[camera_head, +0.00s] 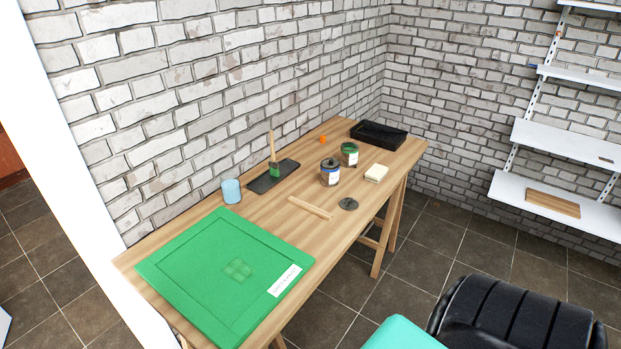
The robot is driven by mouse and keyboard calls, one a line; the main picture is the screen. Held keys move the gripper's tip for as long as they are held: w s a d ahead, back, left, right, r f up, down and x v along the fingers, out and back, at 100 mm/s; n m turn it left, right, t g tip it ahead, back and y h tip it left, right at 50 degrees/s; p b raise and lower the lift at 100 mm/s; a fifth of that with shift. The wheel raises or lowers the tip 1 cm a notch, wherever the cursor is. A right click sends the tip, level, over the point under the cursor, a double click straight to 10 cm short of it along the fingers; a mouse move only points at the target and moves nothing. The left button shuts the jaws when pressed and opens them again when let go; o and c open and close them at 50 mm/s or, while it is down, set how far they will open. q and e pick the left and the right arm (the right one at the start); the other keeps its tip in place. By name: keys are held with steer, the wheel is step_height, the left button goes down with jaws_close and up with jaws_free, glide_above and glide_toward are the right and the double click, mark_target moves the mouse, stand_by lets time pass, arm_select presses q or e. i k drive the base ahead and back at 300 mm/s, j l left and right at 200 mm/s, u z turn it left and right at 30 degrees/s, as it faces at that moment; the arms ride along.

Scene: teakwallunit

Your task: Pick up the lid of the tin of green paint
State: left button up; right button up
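A tin with green at its top (349,154) stands upright on the wooden table, towards the far end. A second tin (329,172) with a pale label and a dark top stands just left of it and nearer to me. A dark round disc (348,204), which looks like a tin lid, lies flat near the table's right edge, apart from both tins. Which tin it belongs to I cannot tell for sure. Neither of my grippers is in view.
A brick wall stands behind. Shelves (555,205) are at right.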

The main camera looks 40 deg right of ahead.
mark_target(351, 204)
steer(key=l+u, duration=0.15)
steer(key=l, duration=0.3)
steer(key=k+l+u, duration=0.2)
steer(key=l, duration=0.25)
steer(key=l+u, duration=0.15)
steer(key=l, duration=0.3)
steer(key=k+l+u, duration=0.15)
steer(key=l, duration=0.3)
steer(key=k+l+u, duration=0.15)
steer(key=l, duration=0.25)
steer(key=i+l, duration=0.05)
